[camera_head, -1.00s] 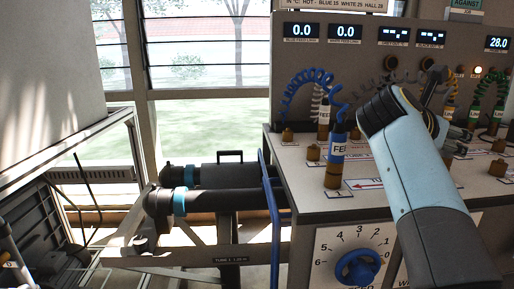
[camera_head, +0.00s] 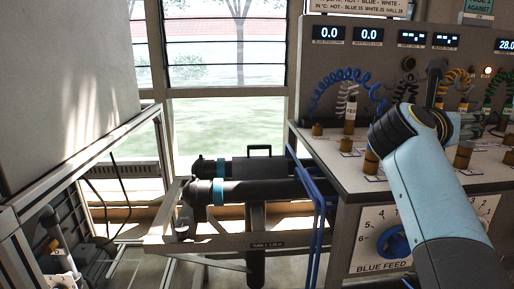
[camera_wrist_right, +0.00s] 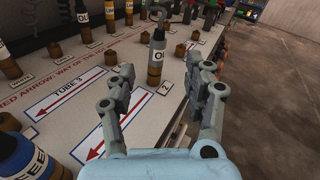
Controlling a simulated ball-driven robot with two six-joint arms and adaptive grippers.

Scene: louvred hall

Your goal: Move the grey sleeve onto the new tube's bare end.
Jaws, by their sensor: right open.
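In the right wrist view, a grey sleeve with a white label (camera_wrist_right: 157,55) stands upright on a brass-coloured stub on the bench, beyond my fingers. My right gripper (camera_wrist_right: 162,66) is open, its two fingers apart and empty, with the sleeve seen between them and apart from both. In the head view my right gripper (camera_head: 452,97) is over the bench, partly behind its own wrist, and the grey sleeve is hidden. Dark tubes with blue bands (camera_head: 262,190) lie in a frame left of the bench; I cannot tell which is new. My left gripper is not in view.
The bench (camera_head: 338,172) carries several brass stubs. A white-labelled feed sleeve (camera_head: 350,112) and a blue feed sleeve (camera_wrist_right: 22,158) stand on it with coiled hoses. Blue rails (camera_head: 319,215) stand at its left edge. Floor is clear to the right in the wrist view (camera_wrist_right: 270,90).

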